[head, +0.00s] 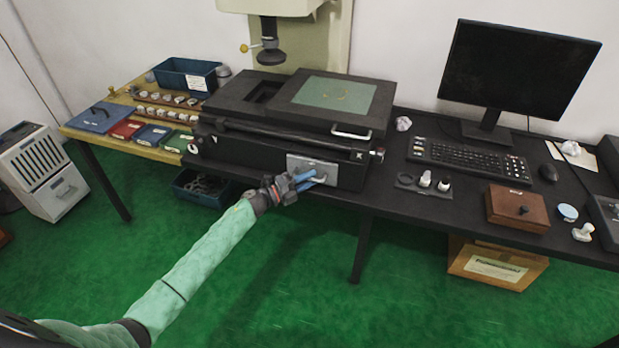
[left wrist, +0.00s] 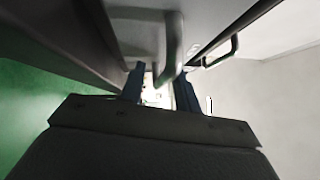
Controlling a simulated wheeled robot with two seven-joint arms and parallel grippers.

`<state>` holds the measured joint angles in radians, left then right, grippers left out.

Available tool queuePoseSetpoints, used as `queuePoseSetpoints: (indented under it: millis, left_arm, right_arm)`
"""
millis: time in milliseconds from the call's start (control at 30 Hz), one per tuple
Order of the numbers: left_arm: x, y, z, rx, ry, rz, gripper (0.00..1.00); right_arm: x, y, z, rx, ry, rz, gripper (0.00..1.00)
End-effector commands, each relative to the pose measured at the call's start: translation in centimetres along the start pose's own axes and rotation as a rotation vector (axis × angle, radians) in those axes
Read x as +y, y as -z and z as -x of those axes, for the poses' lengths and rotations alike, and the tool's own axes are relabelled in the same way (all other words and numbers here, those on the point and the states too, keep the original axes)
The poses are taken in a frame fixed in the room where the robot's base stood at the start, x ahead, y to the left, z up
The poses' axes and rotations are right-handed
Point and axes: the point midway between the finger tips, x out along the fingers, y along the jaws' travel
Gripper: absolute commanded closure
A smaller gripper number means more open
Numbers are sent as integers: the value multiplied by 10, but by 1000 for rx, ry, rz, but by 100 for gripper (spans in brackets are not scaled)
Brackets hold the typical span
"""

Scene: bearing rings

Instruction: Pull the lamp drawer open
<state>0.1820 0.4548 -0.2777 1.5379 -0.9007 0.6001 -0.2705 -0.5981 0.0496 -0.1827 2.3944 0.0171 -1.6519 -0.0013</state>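The lamp drawer (head: 298,161) has a pale grey front panel set low in the front of the black measuring machine (head: 240,150). Its panel looks flush with the machine. A pale handle (head: 320,180) sticks out from it, partly hidden by my fingers. My left gripper (head: 308,182) is at this handle with its blue fingers apart. In the left wrist view, the handle (left wrist: 171,40) reaches down between the two fingertips (left wrist: 159,88), nearer the right one. A gap shows on the left side. My right gripper is in neither view.
The machine stands on a black table with a keyboard (head: 470,158), a monitor (head: 518,68) and a wooden box (head: 516,207) to the right. A blue bin (head: 187,76) and coloured trays are at left. The green floor (head: 270,290) in front is clear.

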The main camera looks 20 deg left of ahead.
Motion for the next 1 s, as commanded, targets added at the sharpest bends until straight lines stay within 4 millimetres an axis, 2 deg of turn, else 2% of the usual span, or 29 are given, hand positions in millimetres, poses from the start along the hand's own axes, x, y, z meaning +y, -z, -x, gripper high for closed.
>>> queuePoseSetpoints:
  millis: [367,533,567,833,1000]
  left_arm:
    - [0,0,-5,0,0,-1,68]
    - [0,0,-5,0,0,0,97]
    - [0,0,-5,0,0,0,100]
    - [0,2,-2,0,-1,0,100]
    - [-3,18,14,1,-3,1,100]
  right_arm:
    - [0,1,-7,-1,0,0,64]
    - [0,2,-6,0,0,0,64]
    - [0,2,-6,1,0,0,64]
    - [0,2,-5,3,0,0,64]
    - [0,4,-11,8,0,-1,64]
